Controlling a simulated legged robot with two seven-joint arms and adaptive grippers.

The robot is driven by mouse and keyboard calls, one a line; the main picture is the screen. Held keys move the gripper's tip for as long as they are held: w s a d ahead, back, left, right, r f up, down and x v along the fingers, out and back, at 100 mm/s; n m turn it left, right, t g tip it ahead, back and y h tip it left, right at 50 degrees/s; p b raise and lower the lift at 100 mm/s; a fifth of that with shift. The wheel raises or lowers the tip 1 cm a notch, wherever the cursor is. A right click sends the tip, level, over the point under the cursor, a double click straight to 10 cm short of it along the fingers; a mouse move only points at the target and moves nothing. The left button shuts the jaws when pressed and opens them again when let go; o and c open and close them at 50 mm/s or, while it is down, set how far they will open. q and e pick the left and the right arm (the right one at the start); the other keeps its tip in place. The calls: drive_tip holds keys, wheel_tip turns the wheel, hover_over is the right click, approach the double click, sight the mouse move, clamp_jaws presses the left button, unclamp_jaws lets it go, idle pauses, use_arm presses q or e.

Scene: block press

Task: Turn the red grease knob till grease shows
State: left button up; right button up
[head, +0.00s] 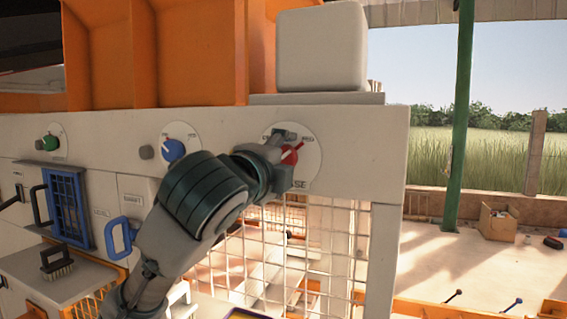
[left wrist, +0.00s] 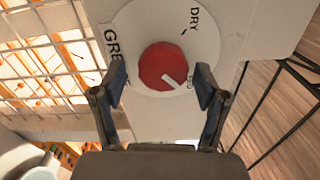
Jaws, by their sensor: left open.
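The red grease knob (head: 290,155) sits on a round white dial (head: 312,150) near the right end of the pale press panel. In the left wrist view the red knob (left wrist: 165,66) has a white pointer aimed toward the lower right, and the dial shows the word DRY and part of GREASE. My left gripper (head: 284,158) is at the knob and partly hides it. In the wrist view its two fingers (left wrist: 162,90) stand open on either side of the knob, with gaps showing. No grease is visible. My right gripper is not in view.
A blue knob (head: 173,150) and a green knob (head: 50,143) are on the same panel to the left. A wire mesh guard (head: 270,250) hangs below the dial. A blue handle (head: 121,235) and a brush (head: 56,262) are at lower left.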

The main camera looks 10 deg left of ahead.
use_arm(q)
drive_tip(key=s+a, duration=0.2)
drive_tip(key=s, duration=0.9)
drive_tip(key=shift+s+a, duration=0.25)
drive_tip(key=shift+s, duration=0.05)
drive_tip(key=shift+d, duration=0.1)
